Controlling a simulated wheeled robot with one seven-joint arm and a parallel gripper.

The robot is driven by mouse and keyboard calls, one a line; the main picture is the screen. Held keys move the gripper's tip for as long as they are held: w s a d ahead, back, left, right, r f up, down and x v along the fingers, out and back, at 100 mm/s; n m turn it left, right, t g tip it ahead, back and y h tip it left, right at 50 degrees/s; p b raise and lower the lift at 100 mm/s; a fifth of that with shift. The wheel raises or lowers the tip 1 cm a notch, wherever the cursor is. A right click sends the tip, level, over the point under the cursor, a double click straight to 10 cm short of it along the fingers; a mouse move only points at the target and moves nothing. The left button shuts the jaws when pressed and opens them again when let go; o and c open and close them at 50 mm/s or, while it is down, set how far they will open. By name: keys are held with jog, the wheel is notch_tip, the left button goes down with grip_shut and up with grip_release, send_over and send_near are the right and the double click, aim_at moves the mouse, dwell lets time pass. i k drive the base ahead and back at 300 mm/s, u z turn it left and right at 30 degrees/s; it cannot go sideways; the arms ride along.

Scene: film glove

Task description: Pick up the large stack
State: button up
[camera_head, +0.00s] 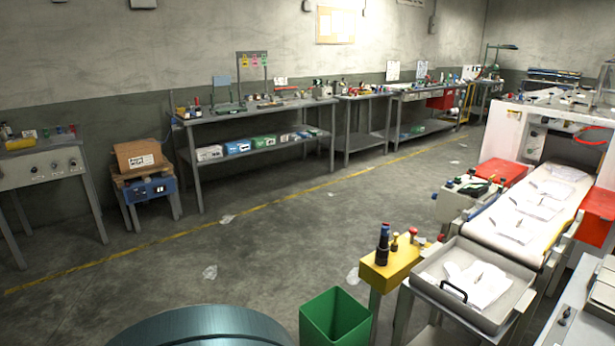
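No single large stack is plain from here. A white pile of thin film or gloves (480,284) lies in a grey metal tray (505,322) at the lower right. Several flat white bundles lie on the pale conveyor belt (560,212) behind the tray; one is a white bundle (541,207) near the middle of the belt. Whether any of these is the large stack I cannot tell. My gripper is not in view.
A yellow box with knobs and a dark bottle (393,266) stands left of the tray. A green bin (335,318) stands on the floor in front. Red bins (497,172) flank the conveyor. Workbenches (255,113) line the back wall. The middle floor is mostly clear, with small scraps.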

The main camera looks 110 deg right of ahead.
aim_at(543, 209)
jog(key=u, duration=4.7)
jog(key=i, duration=3.05)
